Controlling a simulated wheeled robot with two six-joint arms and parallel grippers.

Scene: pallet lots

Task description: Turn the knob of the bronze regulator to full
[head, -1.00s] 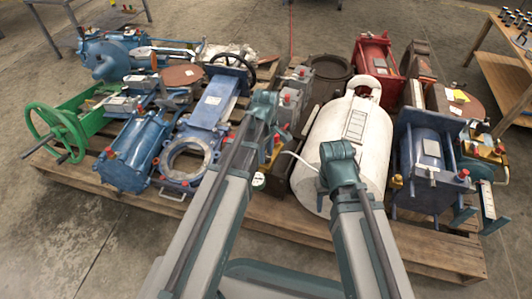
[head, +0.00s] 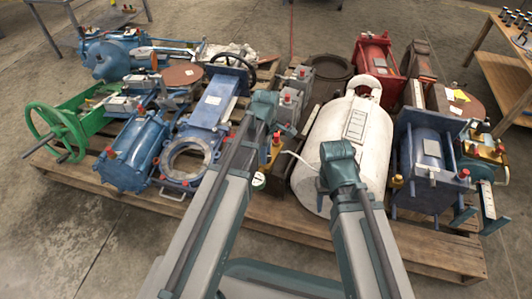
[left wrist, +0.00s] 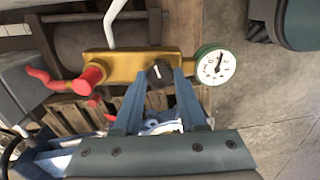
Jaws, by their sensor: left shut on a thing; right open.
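The bronze regulator (left wrist: 128,66) lies across the upper middle of the left wrist view. Its brass-coloured body has a red fitting on the left and a round white gauge (left wrist: 215,66) with a green rim on the right. Its dark knob (left wrist: 160,71) carries a white mark pointing roughly up. My left gripper (left wrist: 161,84) is shut on the knob, a finger on each side. My right gripper does not show; only my right arm does.
A white tank (head: 345,150) stands right of the regulator. A blue valve body (head: 185,185) and a green handwheel (head: 58,133) are to the left. A blue housing (head: 430,165) is at the right. All sit close together on wooden pallets (head: 290,225); the concrete floor in front is clear.

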